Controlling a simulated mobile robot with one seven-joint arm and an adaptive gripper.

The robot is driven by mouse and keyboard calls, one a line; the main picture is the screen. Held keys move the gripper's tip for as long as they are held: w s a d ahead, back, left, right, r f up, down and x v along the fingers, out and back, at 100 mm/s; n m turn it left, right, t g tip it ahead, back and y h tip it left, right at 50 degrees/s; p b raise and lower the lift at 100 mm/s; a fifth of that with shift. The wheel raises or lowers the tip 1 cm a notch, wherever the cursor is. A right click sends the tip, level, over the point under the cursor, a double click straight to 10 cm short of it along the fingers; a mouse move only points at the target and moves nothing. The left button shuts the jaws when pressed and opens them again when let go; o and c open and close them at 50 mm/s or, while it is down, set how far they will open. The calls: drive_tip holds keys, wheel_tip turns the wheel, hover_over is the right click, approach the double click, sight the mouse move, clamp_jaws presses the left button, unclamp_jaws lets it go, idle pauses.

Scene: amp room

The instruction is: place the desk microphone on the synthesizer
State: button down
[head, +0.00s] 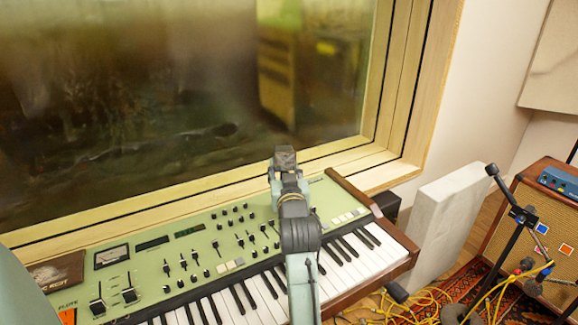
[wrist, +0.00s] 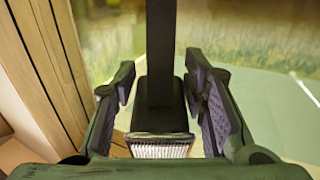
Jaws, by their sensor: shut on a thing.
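The desk microphone (wrist: 160,116) sits between the two fingers of my gripper (wrist: 164,108) in the wrist view, with a dark upright stem, a dark body and a pale ribbed grille near the camera. My gripper is shut on it. In the head view my gripper (head: 289,188) shows over the right part of the synthesizer, near its back edge; how high it is above the panel is hard to tell. The synthesizer (head: 143,259) has a pale green panel with knobs, sliders and piano keys. My arm hides part of its panel and keys.
A large window with a wooden frame (head: 405,95) stands close behind the synthesizer. A brown card (head: 55,272) lies at the panel's left. Right of the keys are a pale panel (head: 440,225), a microphone stand (head: 512,240), yellow cables and an amplifier (head: 520,210).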

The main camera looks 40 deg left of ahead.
drive_tip(key=w+a+f+p, duration=0.3)
drive_tip(key=w+a+f, duration=0.1)
drive_tip(key=w, duration=0.3)
drive_tip(key=shift+a+p, duration=0.25)
drive_tip(key=shift+p, duration=0.05)
drive_tip(key=shift+w, duration=0.1)
drive_tip(key=c, duration=1.4)
unclamp_jaws()
drive_tip(key=shift+f, duration=0.3)
drive_tip(key=o, duration=0.4)
drive_tip(key=shift+o, duration=0.2)
drive_tip(key=shift+r, duration=0.15)
